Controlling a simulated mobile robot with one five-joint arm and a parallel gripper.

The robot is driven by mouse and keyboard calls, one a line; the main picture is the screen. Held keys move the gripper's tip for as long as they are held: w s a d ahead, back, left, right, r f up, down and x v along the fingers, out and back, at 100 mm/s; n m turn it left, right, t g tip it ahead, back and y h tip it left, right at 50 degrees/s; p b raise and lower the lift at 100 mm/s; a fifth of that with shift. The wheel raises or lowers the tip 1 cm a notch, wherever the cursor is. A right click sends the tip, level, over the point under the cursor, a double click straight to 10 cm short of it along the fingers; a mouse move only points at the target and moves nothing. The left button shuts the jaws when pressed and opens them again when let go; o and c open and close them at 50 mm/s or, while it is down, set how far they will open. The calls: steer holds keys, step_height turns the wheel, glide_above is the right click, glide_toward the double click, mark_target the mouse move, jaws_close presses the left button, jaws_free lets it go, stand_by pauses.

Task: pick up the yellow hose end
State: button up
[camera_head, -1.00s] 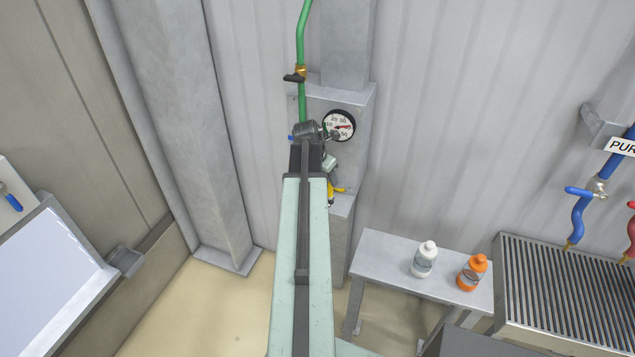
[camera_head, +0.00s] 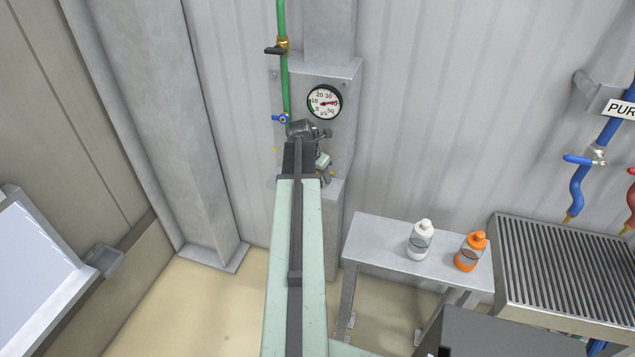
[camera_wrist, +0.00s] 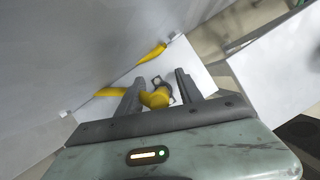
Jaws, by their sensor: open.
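The yellow hose end (camera_wrist: 156,98) shows in the wrist view between the two dark fingers of my gripper (camera_wrist: 160,92). A dark grey fitting sits at its far end, over a pale surface. The fingers stand apart on either side of it; I cannot tell whether either one touches it. More yellow hose (camera_wrist: 113,92) shows to the left of the left finger, and another yellow piece (camera_wrist: 152,53) lies beyond. In the head view my arm hides most of the hose, and my gripper is at the pressure gauge's lower left, mostly hidden.
A grey bench (camera_head: 375,243) at right holds a white bottle (camera_head: 420,241) and an orange bottle (camera_head: 470,251). A grated tray (camera_head: 560,270) stands farther right.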

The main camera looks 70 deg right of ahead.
jaws_close()
steer(key=shift+r, duration=0.1)
